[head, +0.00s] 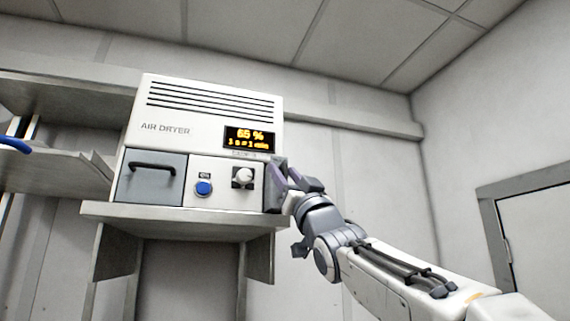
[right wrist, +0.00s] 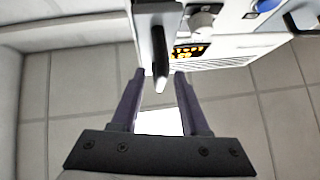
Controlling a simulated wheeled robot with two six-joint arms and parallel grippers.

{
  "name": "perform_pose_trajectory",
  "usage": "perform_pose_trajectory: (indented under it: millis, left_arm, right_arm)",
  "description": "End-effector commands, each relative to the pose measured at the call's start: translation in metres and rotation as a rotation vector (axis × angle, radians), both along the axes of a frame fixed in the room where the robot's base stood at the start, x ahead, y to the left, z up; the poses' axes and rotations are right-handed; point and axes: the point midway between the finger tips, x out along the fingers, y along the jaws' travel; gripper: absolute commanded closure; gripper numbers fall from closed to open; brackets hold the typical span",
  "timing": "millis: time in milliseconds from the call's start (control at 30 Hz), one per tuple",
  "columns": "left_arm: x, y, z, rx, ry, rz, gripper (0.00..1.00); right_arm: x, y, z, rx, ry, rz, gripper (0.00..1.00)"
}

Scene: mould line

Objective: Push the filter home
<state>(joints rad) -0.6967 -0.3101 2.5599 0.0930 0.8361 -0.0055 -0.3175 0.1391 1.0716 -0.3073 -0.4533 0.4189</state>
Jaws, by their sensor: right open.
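The air dryer (head: 205,125) is a white box on a shelf. A dark grey block, apparently the filter (head: 271,190), is at the right end of its front, partly hidden by my gripper. In the right wrist view it shows as a dark-edged part (right wrist: 144,45) with a black bar handle (right wrist: 160,58). How far it stands out is unclear. My right gripper (head: 293,174) is open at this block. In the wrist view its purple fingers (right wrist: 160,76) are on either side of the handle's end; I cannot tell whether they touch it. My left gripper is out of view.
The support shelf (head: 180,217) is below. Free room lies right, towards a wall door (head: 540,240).

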Motion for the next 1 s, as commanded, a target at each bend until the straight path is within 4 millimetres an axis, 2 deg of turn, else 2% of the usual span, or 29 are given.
perform_pose_trajectory:
  millis: [300,333,400,433,1000]
  left_arm:
    - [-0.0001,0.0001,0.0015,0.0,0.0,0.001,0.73]
    - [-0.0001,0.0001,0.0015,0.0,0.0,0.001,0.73]
    - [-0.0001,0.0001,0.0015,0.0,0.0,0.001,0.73]
    - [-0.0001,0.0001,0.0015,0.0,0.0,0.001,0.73]
    - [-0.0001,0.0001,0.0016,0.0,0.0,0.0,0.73]
  right_arm:
    - [0.0018,0.001,0.0008,0.0,0.001,0.0,0.55]
    - [0.0018,0.001,0.0008,0.0,0.001,0.0,0.63]
    - [0.0018,0.001,0.0008,0.0,0.001,0.0,0.9]
    - [0.0017,0.001,0.0008,0.0,0.001,0.0,1.0]
    - [0.0013,0.0019,0.0008,-0.002,0.0,0.001,1.0]
